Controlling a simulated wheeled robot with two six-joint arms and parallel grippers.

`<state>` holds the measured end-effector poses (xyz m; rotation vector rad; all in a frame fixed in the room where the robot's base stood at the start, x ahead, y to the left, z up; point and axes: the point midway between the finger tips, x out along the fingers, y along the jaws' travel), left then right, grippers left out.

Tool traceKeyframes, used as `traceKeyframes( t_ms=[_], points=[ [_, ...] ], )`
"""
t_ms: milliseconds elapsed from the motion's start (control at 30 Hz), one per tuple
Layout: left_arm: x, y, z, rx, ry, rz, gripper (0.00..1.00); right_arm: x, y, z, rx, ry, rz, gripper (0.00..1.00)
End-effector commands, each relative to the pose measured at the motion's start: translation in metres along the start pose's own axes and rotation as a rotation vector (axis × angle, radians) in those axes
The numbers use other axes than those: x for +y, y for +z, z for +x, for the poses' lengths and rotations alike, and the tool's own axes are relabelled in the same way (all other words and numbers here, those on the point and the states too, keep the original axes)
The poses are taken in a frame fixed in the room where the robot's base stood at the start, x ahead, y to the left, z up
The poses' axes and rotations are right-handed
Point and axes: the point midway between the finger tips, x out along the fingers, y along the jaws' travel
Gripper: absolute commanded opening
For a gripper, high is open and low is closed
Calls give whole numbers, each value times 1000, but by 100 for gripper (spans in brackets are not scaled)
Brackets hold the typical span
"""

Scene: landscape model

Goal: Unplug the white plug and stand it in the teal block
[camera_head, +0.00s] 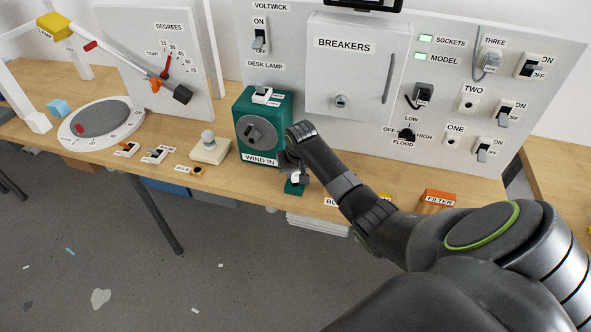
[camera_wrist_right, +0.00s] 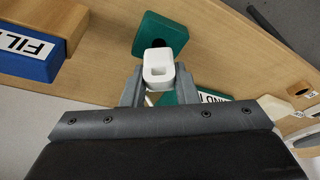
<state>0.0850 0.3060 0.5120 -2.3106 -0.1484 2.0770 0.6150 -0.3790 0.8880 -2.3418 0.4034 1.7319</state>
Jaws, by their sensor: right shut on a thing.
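The white plug (camera_wrist_right: 158,68) is held between the fingers of my right gripper (camera_wrist_right: 155,88); only a small part of the plug (camera_head: 296,177) shows in the head view. The teal block (camera_wrist_right: 160,30) lies at the plug in the wrist view, with a dark opening partly covered by the plug. In the head view the teal block (camera_head: 294,188) stands near the table's front edge, just below the gripper (camera_head: 295,172). I cannot tell whether the plug's lower end is inside the block. My left gripper is out of view.
The green WIND IN box (camera_head: 262,125) stands just behind my right gripper. The upright panel (camera_head: 452,118) has empty sockets TWO and ONE, and a plug with a cord at THREE (camera_head: 490,62). A FILTER box (camera_head: 438,199) is at the right. The front table edge is close.

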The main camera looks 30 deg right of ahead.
Motion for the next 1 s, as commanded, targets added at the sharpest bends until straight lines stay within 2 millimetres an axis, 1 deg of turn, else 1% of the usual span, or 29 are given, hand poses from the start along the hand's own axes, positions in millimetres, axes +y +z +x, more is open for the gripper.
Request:
traceKeyframes(
  t_ms=[400,1000],
  points=[
    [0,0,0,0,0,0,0,0,0,1,0,-1,0,0],
    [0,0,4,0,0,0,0,0,5,15,-1,0,0,0]
  ],
)
